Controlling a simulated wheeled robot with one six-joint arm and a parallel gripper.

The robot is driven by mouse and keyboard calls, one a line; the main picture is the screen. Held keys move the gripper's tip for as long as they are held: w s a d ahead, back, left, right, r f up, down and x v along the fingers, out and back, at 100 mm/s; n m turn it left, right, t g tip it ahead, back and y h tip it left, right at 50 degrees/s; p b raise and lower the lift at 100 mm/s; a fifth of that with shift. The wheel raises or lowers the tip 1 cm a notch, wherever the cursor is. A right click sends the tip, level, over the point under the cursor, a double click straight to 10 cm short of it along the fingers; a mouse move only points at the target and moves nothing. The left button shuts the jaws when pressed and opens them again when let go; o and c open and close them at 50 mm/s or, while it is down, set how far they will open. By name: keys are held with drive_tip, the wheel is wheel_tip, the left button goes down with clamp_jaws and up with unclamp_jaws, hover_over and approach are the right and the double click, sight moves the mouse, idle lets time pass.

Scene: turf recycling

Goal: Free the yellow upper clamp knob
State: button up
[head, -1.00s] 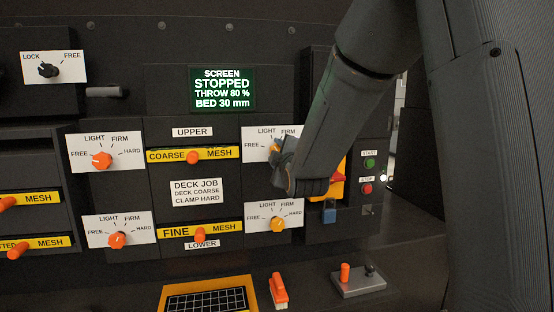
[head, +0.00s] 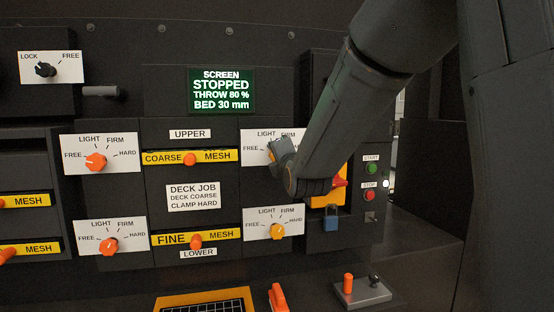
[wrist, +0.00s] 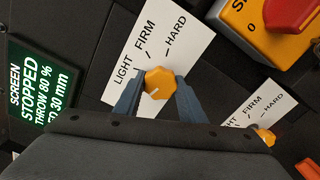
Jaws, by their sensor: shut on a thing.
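The yellow upper clamp knob (wrist: 160,79) sits on its white dial plate (wrist: 146,45) in the wrist view. My gripper (wrist: 159,93) has its two blue-grey fingers on either side of the knob and is shut on it. A short white mark shows on the knob's lower-left face; LIGHT, FIRM and HARD are readable, and FREE is hidden by my gripper, so I cannot tell the exact setting. In the head view my gripper (head: 272,152) covers the knob, and FREE shows on the upper-right plate (head: 252,136).
The lower yellow knob (head: 278,231) is just below. A red switch on a yellow box (head: 340,183) with a blue padlock (head: 331,220) stands close right of my wrist. The screen (head: 221,90) reads STOPPED. Orange knobs (head: 96,161) are at left.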

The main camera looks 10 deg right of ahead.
idle(0.3)
drive_tip(key=o, duration=1)
drive_tip(key=shift+o, duration=0.2)
drive_tip(key=s+b, duration=0.1)
drive_tip(key=s, duration=0.6)
drive_tip(key=shift+s, duration=0.4)
drive_tip(key=shift+f, duration=0.1)
